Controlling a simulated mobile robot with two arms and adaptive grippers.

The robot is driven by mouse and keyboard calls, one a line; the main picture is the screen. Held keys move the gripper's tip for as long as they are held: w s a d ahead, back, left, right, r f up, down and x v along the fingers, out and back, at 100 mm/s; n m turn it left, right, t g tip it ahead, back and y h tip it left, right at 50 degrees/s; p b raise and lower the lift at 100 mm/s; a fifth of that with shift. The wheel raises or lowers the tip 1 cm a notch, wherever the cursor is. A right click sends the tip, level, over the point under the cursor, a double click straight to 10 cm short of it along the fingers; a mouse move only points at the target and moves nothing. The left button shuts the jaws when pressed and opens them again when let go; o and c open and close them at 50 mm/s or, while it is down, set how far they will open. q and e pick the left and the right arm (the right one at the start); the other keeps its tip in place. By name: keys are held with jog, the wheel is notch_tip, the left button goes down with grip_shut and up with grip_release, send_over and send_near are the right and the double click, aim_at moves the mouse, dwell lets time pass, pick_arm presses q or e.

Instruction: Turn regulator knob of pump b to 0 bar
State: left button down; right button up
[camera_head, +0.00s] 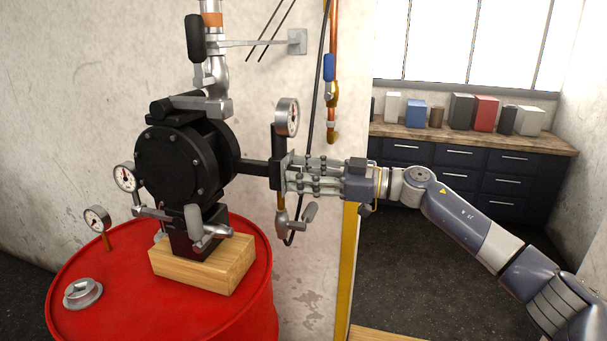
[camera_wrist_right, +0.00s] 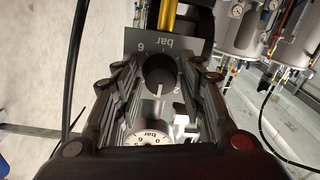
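The black pump (camera_head: 185,155) sits on a wooden block on the red drum. My right gripper (camera_head: 288,178) comes in from the right, its fingers at a plate beside the pump. In the right wrist view, the black regulator knob (camera_wrist_right: 159,72) lies between the fingertips of my right gripper (camera_wrist_right: 159,78). Small gaps show beside the knob, so the gripper looks open around it. The knob's white mark points down in the picture. Behind it is a grey scale plate (camera_wrist_right: 185,46) with an upside-down "bar" and 6. The gripper hides the knob in the head view. My left gripper is out of view.
A pressure gauge (camera_head: 287,117) stands just above my right gripper, and a valve handle (camera_head: 309,212) is below it. A dark hose (camera_head: 315,105) hangs close by. The red drum (camera_head: 110,270) is at lower left. A workbench (camera_head: 480,140) stands at the back right.

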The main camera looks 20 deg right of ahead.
jog(key=c, duration=0.5)
jog(key=shift+n, duration=0.4)
jog(key=shift+s+a+f+n+h+b, duration=0.15)
jog(key=shift+n+b, duration=2.25)
jog(key=shift+n, duration=3.9)
jog(key=shift+w+d+r+n+h+b, duration=0.2)
jog(key=shift+n+b, duration=2.2)
jog(key=shift+n, duration=3.9)
